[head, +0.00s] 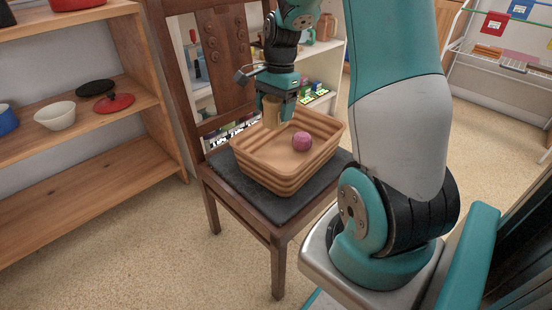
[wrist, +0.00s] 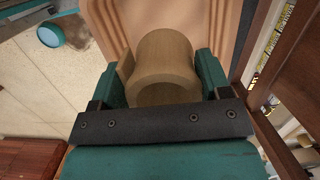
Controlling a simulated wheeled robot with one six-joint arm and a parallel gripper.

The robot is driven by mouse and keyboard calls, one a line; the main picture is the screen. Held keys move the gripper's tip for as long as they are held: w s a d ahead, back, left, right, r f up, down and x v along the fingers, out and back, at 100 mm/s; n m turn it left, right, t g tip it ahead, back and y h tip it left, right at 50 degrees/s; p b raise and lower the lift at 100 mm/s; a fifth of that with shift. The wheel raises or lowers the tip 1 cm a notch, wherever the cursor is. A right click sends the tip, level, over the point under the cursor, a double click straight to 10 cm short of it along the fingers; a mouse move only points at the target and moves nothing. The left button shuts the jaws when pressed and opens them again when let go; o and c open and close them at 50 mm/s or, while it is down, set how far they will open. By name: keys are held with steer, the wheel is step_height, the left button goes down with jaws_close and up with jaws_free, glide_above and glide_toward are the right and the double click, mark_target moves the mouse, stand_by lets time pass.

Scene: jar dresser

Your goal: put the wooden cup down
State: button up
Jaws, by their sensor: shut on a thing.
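The wooden cup (head: 271,111) is a light brown, rounded vessel held between the fingers of my gripper (head: 274,103). In the wrist view the wooden cup (wrist: 165,62) fills the space between the teal fingers of my gripper (wrist: 165,80), which is shut on it. The cup is over the back left part of a ribbed tan basket (head: 270,180) on a chair. I cannot tell whether the cup touches the basket's floor. The basket also shows behind the cup in the wrist view (wrist: 215,22).
A pink-purple ball (head: 302,141) lies in the basket, right of the cup. The basket stands on the dark seat (head: 222,168) of a wooden chair, whose back (head: 213,60) rises close behind my gripper. A wooden shelf (head: 80,130) with bowls stands at left.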

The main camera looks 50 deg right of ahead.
step_height(320, 180, down, 17)
steer(key=b, duration=0.6)
steer(key=shift+r, duration=0.2)
steer(key=shift+f, duration=0.15)
steer(key=o, duration=1)
